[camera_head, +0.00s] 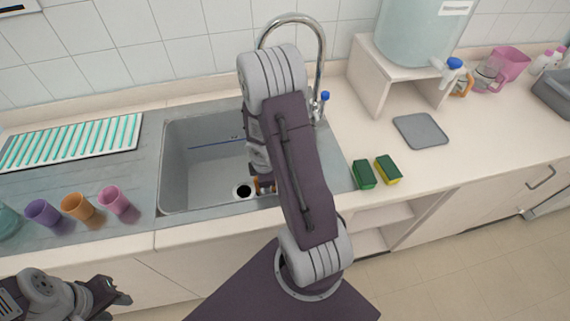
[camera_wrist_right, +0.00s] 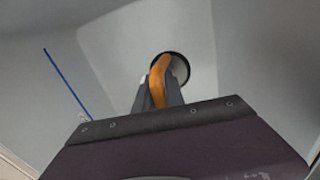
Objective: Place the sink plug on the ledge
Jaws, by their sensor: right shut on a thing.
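The sink plug (camera_wrist_right: 158,82) shows as an orange, curved piece in the right wrist view. My right gripper (camera_wrist_right: 157,98) is shut on it, with dark fingers on both sides. In the head view my right gripper (camera_head: 264,184) is low inside the sink (camera_head: 190,170), just right of the round drain hole (camera_head: 243,191); my arm hides part of it. The drain also shows behind the plug in the wrist view (camera_wrist_right: 181,69). The ledge is not clearly told apart from the sink rim and counter. My left gripper (camera_head: 122,300) is open and empty, low at the left, in front of the counter.
Purple (camera_head: 43,212), orange (camera_head: 77,206) and pink (camera_head: 115,200) cups stand left of the sink. A striped rack (camera_head: 75,138) lies behind them. The faucet (camera_head: 319,50) rises behind the sink. Two sponges (camera_head: 364,174) (camera_head: 388,169) lie to its right.

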